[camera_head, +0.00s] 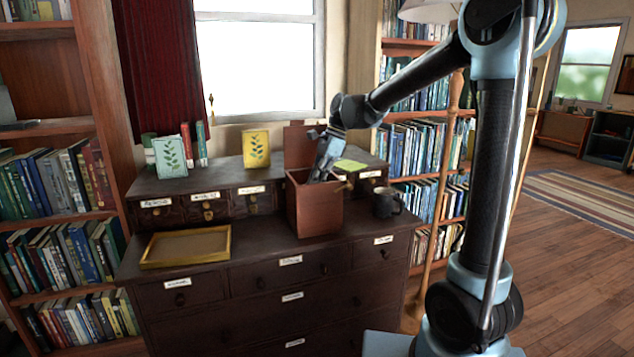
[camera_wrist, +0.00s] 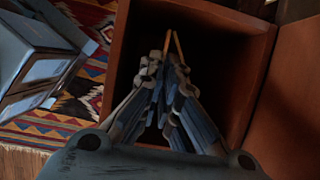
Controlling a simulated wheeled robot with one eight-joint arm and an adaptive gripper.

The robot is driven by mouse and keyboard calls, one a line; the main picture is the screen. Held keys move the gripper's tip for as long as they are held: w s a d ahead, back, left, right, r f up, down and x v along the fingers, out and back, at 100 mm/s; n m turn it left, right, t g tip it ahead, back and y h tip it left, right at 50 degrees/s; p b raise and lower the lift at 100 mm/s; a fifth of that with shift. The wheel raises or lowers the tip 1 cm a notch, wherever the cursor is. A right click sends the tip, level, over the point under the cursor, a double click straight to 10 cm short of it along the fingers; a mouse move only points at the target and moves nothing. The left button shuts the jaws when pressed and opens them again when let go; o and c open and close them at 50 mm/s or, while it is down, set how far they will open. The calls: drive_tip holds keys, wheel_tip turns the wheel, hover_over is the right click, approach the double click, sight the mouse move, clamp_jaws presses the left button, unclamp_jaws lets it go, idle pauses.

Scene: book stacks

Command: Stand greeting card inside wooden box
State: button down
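The wooden box (camera_head: 316,207) is reddish brown and stands on the dark dresser with its lid (camera_head: 298,146) raised at the back. In the wrist view its rim (camera_wrist: 205,12) surrounds a dark interior. My gripper (camera_head: 318,178) points down at the box opening, and its fingertips (camera_wrist: 172,42) nearly meet over the interior. I see nothing between them. Two greeting cards stand upright on the dresser's raised back tier: a pale green one with a leaf sprig (camera_head: 170,157) and a yellow one with a plant design (camera_head: 256,149). The box floor is too dark to make out.
An empty shallow yellow tray (camera_head: 187,249) lies left of the box. A dark mug (camera_head: 386,203) stands close to its right. A yellow-green flat item (camera_head: 350,166) shows behind the box's right side. Small books (camera_head: 201,144) stand near the green card.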

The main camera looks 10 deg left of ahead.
drive_tip(key=c, duration=1.8)
unclamp_jaws()
drive_tip(key=v, duration=1.2)
drive_tip(key=s+d+f+n+t, duration=0.1)
drive_tip(key=s+d+f+n, duration=0.2)
drive_tip(key=d, duration=0.4)
drive_tip(key=s+d+f+n+t+h, duration=0.1)
drive_tip(key=s+d+f, duration=0.1)
drive_tip(key=s+d, duration=0.35)
drive_tip(key=s+d+f+n+t, duration=0.1)
drive_tip(key=s+d+f+n, duration=0.15)
drive_tip(key=d, duration=0.65)
drive_tip(key=s+d+f+n+h, duration=0.1)
drive_tip(key=s+d+f+n, duration=0.1)
drive_tip(key=s+d+f, duration=0.4)
drive_tip(key=s+d+f+n+t+h, duration=0.1)
drive_tip(key=s+d+f+n+h, duration=0.1)
drive_tip(key=s+d+f, duration=0.5)
wheel_tip(320, 180, down, 4)
drive_tip(key=shift+s+f+n, duration=0.1)
drive_tip(key=shift+s+n, duration=0.35)
drive_tip(key=shift+n, duration=0.4)
